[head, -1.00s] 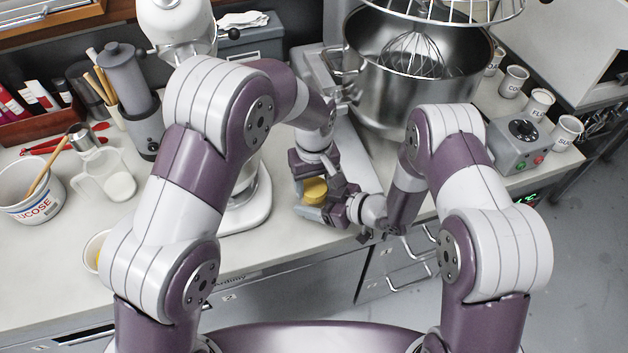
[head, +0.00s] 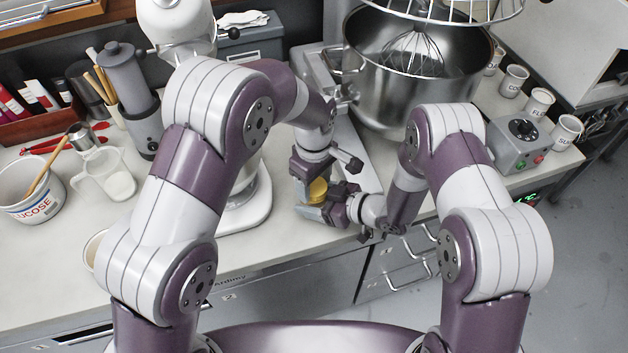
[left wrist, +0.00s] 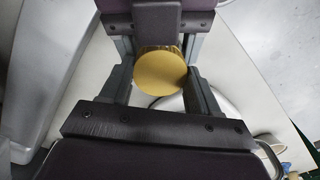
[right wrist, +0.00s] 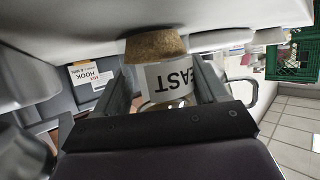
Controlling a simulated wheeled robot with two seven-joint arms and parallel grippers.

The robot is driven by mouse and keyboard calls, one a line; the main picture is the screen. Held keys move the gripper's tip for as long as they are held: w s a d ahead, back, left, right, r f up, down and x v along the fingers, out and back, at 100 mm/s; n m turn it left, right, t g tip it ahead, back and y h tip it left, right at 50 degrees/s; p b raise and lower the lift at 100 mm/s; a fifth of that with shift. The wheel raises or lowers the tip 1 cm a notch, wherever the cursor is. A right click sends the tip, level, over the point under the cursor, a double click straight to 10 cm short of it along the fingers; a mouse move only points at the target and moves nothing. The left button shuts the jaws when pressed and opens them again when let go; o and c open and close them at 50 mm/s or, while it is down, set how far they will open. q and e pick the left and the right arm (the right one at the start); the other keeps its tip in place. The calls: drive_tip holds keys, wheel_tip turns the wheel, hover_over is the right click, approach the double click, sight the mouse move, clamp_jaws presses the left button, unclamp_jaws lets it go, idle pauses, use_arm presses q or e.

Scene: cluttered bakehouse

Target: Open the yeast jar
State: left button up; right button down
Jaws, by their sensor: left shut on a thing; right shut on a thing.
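The yeast jar (right wrist: 165,78), with a white label whose letters read upside down, is between the fingers of my right gripper (right wrist: 160,68) in the right wrist view. My left gripper is above my right one. Whether the lid is apart from the jar is hidden by the grippers.
The steel mixer bowl (head: 395,85) stands behind the grippers. A white stand mixer (head: 180,30) is to their left. The glucose tub (head: 30,195) and a clear jug (head: 108,178) are at the left. Counter (head: 290,245) in front of the grippers is clear.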

use_arm(q)
drive_tip(key=shift+r, duration=0.15)
drive_tip(key=shift+r, duration=0.95)
